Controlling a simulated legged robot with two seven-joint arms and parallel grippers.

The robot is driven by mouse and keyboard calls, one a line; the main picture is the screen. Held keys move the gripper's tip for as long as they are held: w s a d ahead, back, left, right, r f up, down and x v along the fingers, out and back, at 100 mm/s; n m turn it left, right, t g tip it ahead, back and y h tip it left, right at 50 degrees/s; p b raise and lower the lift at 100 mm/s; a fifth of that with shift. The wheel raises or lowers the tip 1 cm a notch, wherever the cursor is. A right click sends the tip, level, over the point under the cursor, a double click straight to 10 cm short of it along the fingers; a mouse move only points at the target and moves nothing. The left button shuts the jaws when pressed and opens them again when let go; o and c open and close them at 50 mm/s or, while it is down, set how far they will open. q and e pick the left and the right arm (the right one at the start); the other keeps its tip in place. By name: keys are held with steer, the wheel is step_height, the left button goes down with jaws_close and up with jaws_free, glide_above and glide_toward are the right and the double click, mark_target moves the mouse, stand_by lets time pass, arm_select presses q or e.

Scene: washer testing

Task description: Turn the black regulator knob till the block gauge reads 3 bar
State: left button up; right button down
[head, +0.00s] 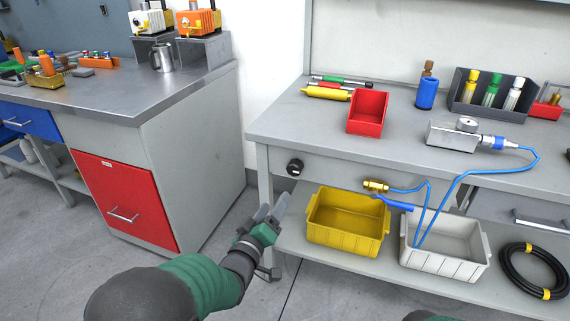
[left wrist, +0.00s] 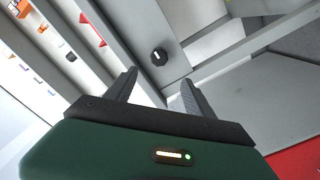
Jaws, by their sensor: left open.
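The black regulator knob (head: 295,167) is on the front apron of the right bench, near its left end. It also shows in the left wrist view (left wrist: 159,57), ahead of the fingers, with a light mark on its face. The block gauge (head: 467,124) is a small round dial on a silver block (head: 452,136) on the bench top; its reading is too small to tell. My left gripper (head: 272,208) is open and empty, below and left of the knob and apart from it. It also shows in the left wrist view (left wrist: 160,90). My right gripper is not in view.
A yellow bin (head: 347,243) and a white bin (head: 445,262) stand on the lower shelf. Blue hose (head: 440,205) hangs in front of the bench. A red bin (head: 368,111) sits on top.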

mark_target(293, 171)
arm_select(q)
steer(key=b+x, duration=0.2)
steer(key=x, duration=0.6)
steer(key=b+x, duration=0.3)
steer(key=x, duration=0.4)
steer(key=shift+w+d+f, duration=0.1)
steer(key=shift+w+f, duration=0.1)
steer(key=shift+w, duration=0.15)
steer(key=shift+w+d+r, duration=0.15)
steer(key=shift+w, duration=0.35)
jaws_close()
steer(key=shift+m, duration=0.3)
